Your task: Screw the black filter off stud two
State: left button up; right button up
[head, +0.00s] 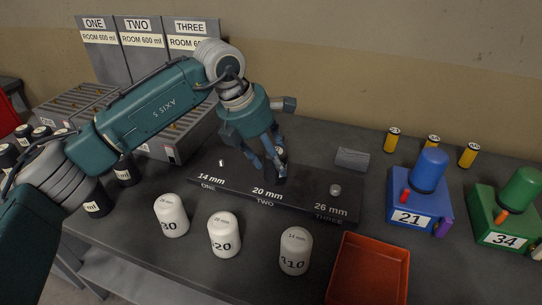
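A black block (225,187) on the bench carries studs marked 14 mm ONE, 20 mm TWO and 26 mm THREE. The black filter (281,155) is at stud two, upright and mostly hidden by my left gripper. My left gripper (275,165) comes down over stud two with its fingers at the filter. I cannot tell whether they press on it. Small pale studs show at one (221,163) and three (336,190). White filters marked 30 (171,216), 20 (223,234) and 10 (295,251) stand in front. My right gripper is not in view.
An empty orange tray (368,270) lies at the front right. Blue (420,205) and green (507,217) boxes stand at the right, with yellow cans (393,140) behind. A grey block (352,158) lies behind stud three. Grey racks (180,135) and dark bottles (95,200) are at the left.

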pick_arm(q)
jog(key=shift+c, duration=1.2)
jog(key=shift+f+n+b, duration=0.2)
jog(key=shift+n+b, duration=0.1)
jog(key=shift+b, duration=0.1)
jog(key=n+t+y+b, duration=0.1)
jog(key=n+b, duration=0.2)
jog(key=shift+n, duration=0.4)
jog(key=shift+s+n+y, duration=0.1)
jog(key=shift+n+y, duration=0.2)
jog(key=shift+n, duration=0.2)
jog(key=shift+r+n, duration=0.15)
jog(key=shift+n, duration=0.35)
jog(key=shift+a, duration=0.1)
